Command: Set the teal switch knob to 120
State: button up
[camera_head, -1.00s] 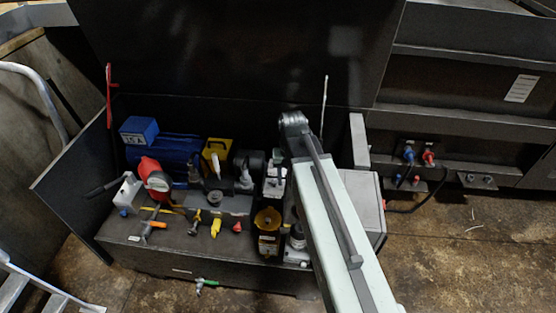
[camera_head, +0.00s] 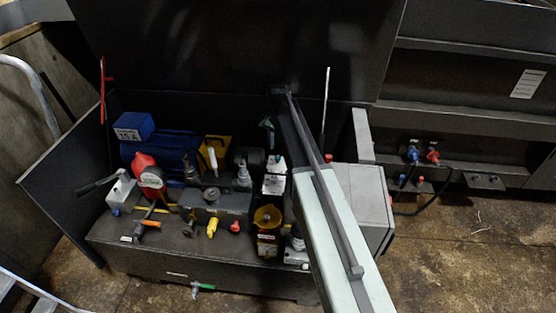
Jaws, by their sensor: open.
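I cannot make out a teal switch knob for certain. A small green-teal piece (camera_head: 267,125) shows just left of my arm's far end, in front of the dark back panel; it is too small to tell what it is or any setting on it. A green-handled valve (camera_head: 203,287) sits low on the front of the open dark cabinet. My arm reaches up from the lower right across the cabinet's right part. My gripper cannot be made out; the arm hides the area behind it.
A grey box (camera_head: 362,200) stands right of my arm. Blue (camera_head: 413,154) and red (camera_head: 433,157) connectors are further right. Floor at lower right is mostly clear.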

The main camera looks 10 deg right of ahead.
aim_at(277, 157)
notch_tip(277, 157, down, 5)
jog(key=b, duration=0.3)
jog(key=shift+r, duration=0.2)
grip_shut()
jog(key=shift+n, duration=0.3)
jog(key=n, duration=1.1)
jog(key=shift+a, duration=0.1)
